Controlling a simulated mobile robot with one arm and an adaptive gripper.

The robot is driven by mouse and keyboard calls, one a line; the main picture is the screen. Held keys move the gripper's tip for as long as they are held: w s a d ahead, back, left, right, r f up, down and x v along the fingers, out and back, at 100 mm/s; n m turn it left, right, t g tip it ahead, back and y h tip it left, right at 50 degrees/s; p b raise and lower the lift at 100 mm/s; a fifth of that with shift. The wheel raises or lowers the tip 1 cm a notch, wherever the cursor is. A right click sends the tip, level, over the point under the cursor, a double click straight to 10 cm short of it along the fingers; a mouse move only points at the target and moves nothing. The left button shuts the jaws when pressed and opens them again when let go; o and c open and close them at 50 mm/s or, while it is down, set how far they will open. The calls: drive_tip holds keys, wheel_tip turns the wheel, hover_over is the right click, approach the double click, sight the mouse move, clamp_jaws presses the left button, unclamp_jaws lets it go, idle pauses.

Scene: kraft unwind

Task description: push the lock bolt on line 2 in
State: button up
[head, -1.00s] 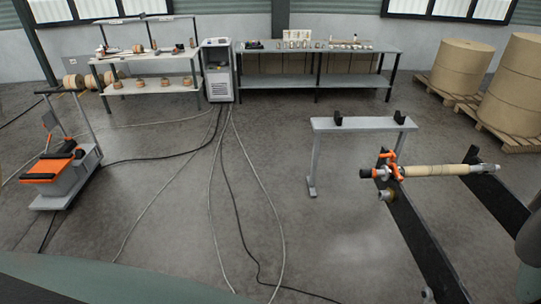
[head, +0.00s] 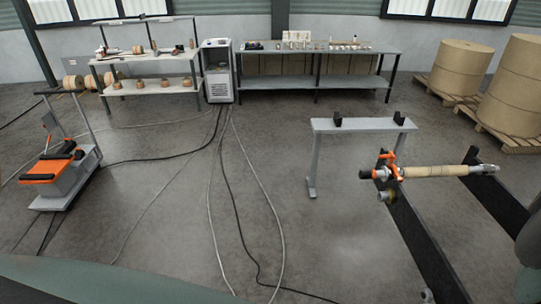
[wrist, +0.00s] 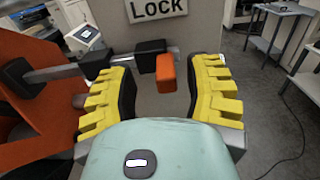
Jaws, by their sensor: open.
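In the wrist view a LOCK sign (wrist: 157,8) is fixed on a grey plate. Below it an orange block (wrist: 166,74), which looks like the lock bolt's knob, sticks out under a black block (wrist: 150,47). A grey bar (wrist: 52,73) with black blocks runs to the left. My gripper (wrist: 162,88) is open, its yellow fingers standing left and right of the orange block. A gap shows on each side of it, and contact is not visible. The line number is not readable here. My gripper cannot be made out in the head view.
An orange panel (wrist: 35,90) stands close on the left in the wrist view. In the head view a shaft with a kraft core (head: 430,171) rests across dark rails (head: 425,240). A grey trestle (head: 362,125) stands behind. Cables cross the floor; kraft rolls (head: 461,65) stand at back right.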

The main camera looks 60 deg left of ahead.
drive_tip(key=shift+v, duration=1.25)
